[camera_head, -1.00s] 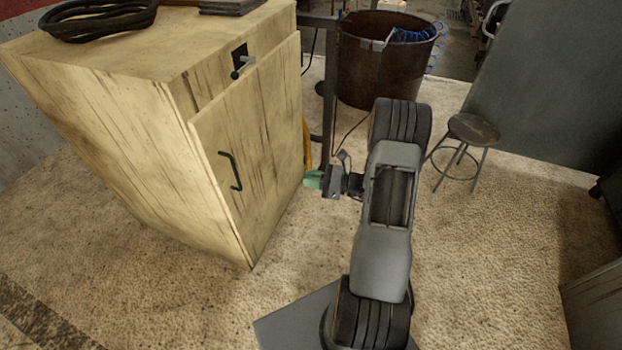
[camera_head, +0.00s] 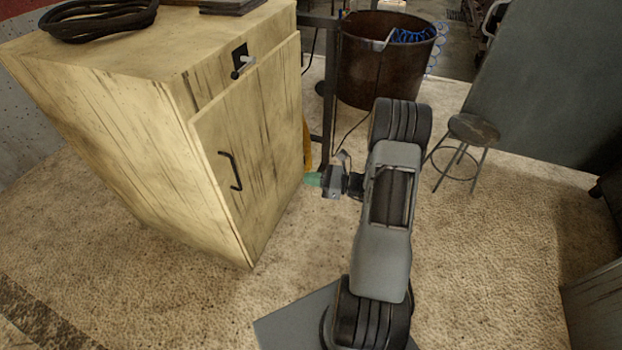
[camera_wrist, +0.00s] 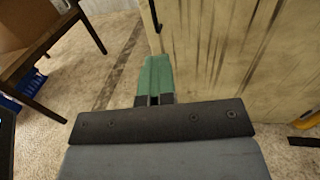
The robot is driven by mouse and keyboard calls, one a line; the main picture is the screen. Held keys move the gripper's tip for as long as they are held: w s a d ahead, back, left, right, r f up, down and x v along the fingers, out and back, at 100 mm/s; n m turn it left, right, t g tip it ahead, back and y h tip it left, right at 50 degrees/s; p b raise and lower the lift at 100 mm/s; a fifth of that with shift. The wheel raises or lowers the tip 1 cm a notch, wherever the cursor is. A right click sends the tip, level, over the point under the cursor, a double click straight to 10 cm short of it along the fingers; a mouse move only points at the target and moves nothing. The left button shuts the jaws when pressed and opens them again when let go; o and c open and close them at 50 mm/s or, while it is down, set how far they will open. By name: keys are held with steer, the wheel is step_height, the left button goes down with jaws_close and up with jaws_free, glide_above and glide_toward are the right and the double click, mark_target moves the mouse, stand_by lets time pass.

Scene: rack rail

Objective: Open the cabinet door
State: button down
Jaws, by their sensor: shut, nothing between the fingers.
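The wooden cabinet (camera_head: 130,110) stands at the left in the head view, and its door (camera_head: 265,135) looks closed. A dark bar handle (camera_head: 231,170) sits on the door near its left edge. A small latch lever (camera_head: 243,68) sits on a black plate above the door. My gripper (camera_head: 312,179), with green fingers, is to the right of the handle, in front of the door and apart from the handle. In the wrist view my gripper (camera_wrist: 155,75) is shut and empty, with the cabinet door (camera_wrist: 220,55) beyond it. The handle (camera_wrist: 155,15) shows near the top edge.
A rusty barrel (camera_head: 385,65) stands behind my arm, and a round stool (camera_head: 470,140) is to its right. A black coil (camera_head: 100,18) lies on the cabinet top. A table (camera_wrist: 50,40) shows at the wrist view's left. The floor before the cabinet is clear.

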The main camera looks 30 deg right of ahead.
steer(key=c, duration=1.8)
jaws_free()
steer(key=shift+c, duration=0.2)
steer(key=o, duration=0.7)
steer(key=shift+c, duration=0.2)
steer(key=b+v, duration=0.1)
steer(key=v, duration=1.3)
steer(key=shift+a, duration=0.1)
